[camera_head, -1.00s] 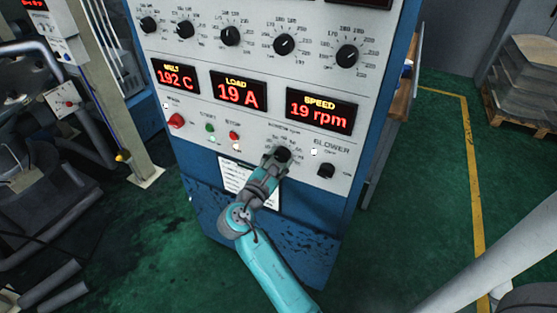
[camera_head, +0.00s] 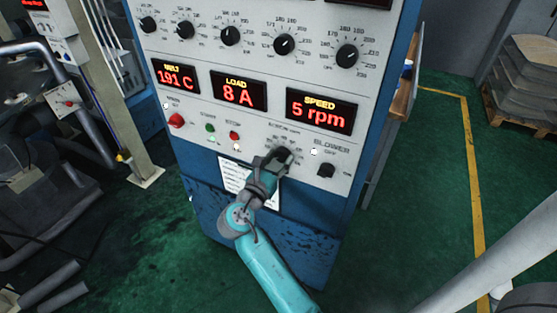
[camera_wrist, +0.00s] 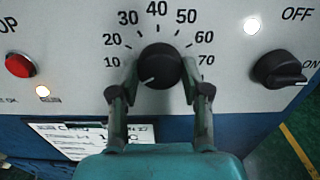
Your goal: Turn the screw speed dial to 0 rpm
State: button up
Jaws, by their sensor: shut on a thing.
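The screw speed dial (camera_wrist: 159,66) is a round black knob in the middle of the wrist view, with a printed scale from 10 to 70 around it. Its pale pointer mark points down and left, below the 10. My gripper (camera_wrist: 160,82) is shut on the dial, one finger on each side. In the head view my gripper (camera_head: 277,161) covers part of the dial (camera_head: 283,153). The speed display (camera_head: 320,111) reads 5 rpm in red.
The load display (camera_head: 238,92) reads 8 A and the melt display (camera_head: 175,77) reads 191 C. The black blower switch (camera_head: 327,171) sits right of the dial. The red stop button (camera_head: 234,136) and green start button (camera_head: 210,128) are to the left. Several temperature knobs line the top.

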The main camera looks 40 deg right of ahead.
jog(key=shift+f, duration=0.1)
jog(key=o, duration=1.1)
jog(key=shift+o, duration=0.2)
jog(key=shift+a, duration=0.1)
jog(key=v, duration=1.2)
